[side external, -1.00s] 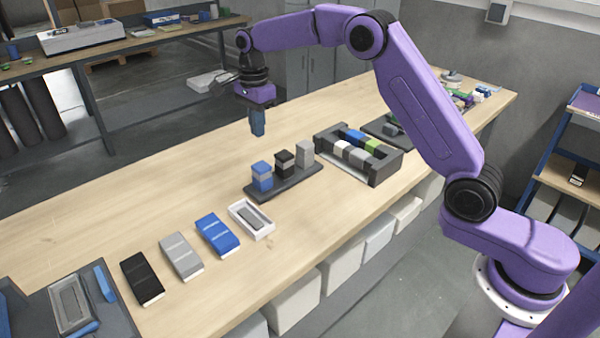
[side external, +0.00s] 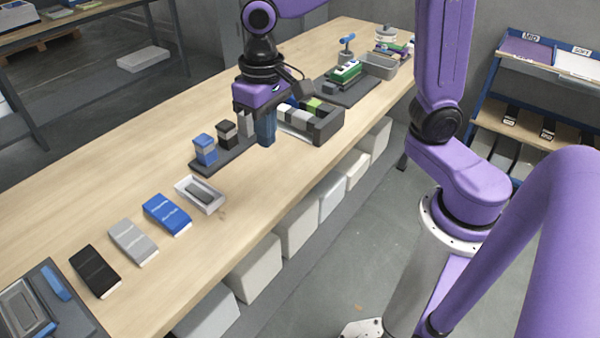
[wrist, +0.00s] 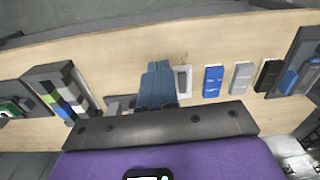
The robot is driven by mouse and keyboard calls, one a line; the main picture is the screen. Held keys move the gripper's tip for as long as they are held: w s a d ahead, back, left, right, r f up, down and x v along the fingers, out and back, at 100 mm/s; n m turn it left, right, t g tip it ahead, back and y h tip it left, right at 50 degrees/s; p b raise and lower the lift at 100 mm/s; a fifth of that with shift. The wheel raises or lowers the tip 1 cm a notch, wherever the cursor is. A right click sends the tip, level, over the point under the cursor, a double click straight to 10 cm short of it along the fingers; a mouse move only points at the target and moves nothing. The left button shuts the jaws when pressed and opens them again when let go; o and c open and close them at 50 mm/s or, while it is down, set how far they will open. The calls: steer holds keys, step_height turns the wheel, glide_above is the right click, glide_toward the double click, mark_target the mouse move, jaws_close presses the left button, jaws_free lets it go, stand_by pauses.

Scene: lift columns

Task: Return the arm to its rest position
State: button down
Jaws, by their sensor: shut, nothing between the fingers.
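My gripper (side external: 266,130) is shut and empty, pointing down above the workbench. On the dark rack (side external: 222,160) stand a blue-topped column (side external: 205,149) and a black-topped column (side external: 227,134). A grey column (side external: 246,122) behind them is partly hidden by my gripper.
A white tray (side external: 200,194) holds a grey piece. Blue (side external: 167,214), grey (side external: 133,241) and black (side external: 94,270) blocks lie in a row. A dark divided bin (side external: 325,124) holds coloured blocks. The bench's far left side is clear.

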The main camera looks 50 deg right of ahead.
steer(key=s+d+f+n, duration=0.1)
steer(key=s+d+n, duration=0.3)
steer(key=s, duration=0.5)
steer(key=s+d+f+n, duration=0.2)
steer(key=s+d+n, duration=0.3)
steer(key=s+n, duration=0.2)
steer(key=shift+s+n, duration=0.3)
steer(key=shift+s, duration=0.55)
steer(key=shift+f, duration=0.1)
